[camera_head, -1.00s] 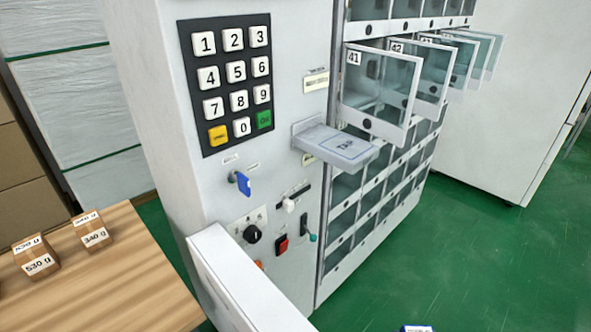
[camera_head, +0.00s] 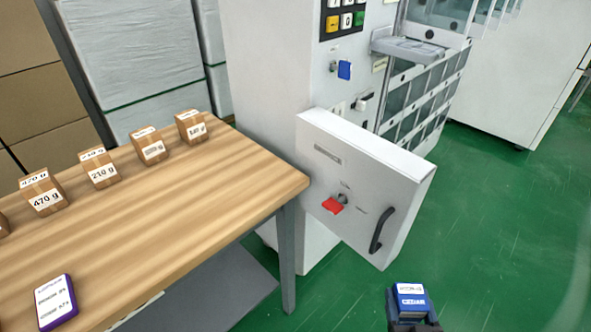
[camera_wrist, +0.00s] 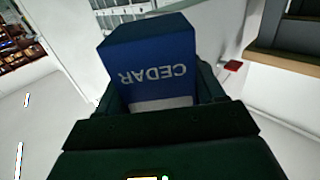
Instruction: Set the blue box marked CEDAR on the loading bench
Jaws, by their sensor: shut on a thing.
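The blue box marked CEDAR (camera_head: 411,300) is at the bottom right of the head view, with a white label on its top. My gripper (camera_head: 414,322) is shut on it and holds it over the green floor, in front of the machine's open door. In the wrist view the blue box (camera_wrist: 152,68) sits between the dark fingers of my gripper (camera_wrist: 160,100), its CEDAR lettering upside down. A wooden-topped bench (camera_head: 180,210) stands at the left of the head view, apart from the gripper. I cannot tell whether it is the loading bench.
Several small brown boxes with gram labels, one (camera_head: 102,168) marked 210 g, stand along the bench's far side. A purple-edged card (camera_head: 56,302) lies near its front. The white machine door (camera_head: 365,190) juts out between bench and gripper. The bench's middle is clear.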

